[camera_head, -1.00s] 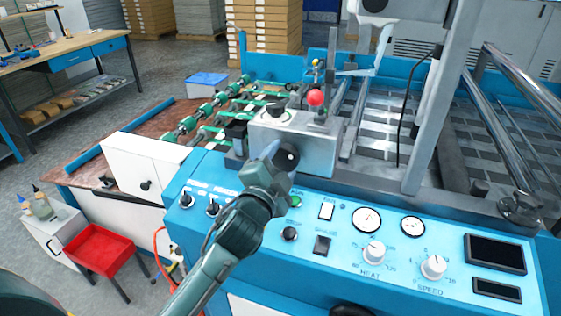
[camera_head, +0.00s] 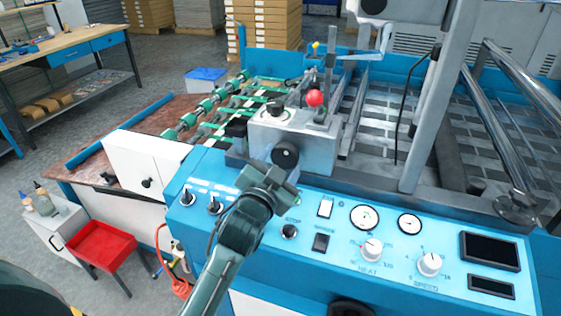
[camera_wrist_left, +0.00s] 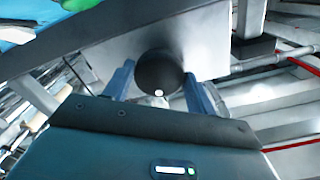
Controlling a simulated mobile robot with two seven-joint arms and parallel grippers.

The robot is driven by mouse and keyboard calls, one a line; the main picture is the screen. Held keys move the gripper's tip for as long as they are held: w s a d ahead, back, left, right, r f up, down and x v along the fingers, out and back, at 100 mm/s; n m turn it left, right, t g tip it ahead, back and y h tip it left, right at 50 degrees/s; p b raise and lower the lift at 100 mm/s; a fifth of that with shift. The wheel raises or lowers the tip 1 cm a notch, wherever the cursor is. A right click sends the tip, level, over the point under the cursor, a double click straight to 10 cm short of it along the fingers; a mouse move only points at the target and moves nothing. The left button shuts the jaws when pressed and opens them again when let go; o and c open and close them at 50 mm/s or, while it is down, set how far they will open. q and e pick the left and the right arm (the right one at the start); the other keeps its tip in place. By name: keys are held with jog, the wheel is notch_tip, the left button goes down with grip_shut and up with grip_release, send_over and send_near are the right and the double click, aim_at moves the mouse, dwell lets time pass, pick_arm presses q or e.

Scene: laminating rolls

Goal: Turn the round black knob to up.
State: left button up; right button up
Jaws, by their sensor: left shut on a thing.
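The round black knob (camera_head: 285,155) sits on the front face of a grey metal box (camera_head: 315,150) on the blue machine. In the left wrist view the knob (camera_wrist_left: 160,72) lies between my two fingers, with a small white dot at its edge nearest the gripper body. My left gripper (camera_head: 281,176) reaches up to the knob from below left in the head view, and its fingers (camera_wrist_left: 158,88) are shut on it. The knob's upper part shows in the head view; the gripper covers the area just below. My right gripper is not in view.
A red ball-topped lever (camera_head: 315,98) and another black knob (camera_head: 275,107) stand on the box. The blue panel (camera_head: 340,263) below carries black switches, gauges, white HEAT (camera_head: 372,250) and SPEED (camera_head: 430,264) dials. Green-wheeled rollers (camera_head: 215,105) lie behind left.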

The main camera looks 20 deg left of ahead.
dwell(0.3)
pick_arm(q)
jog(key=o, duration=1)
jog(key=s+b, duration=0.2)
jog(key=s, duration=1.1)
jog(key=shift+s+a, duration=0.1)
jog(key=shift+a, duration=0.1)
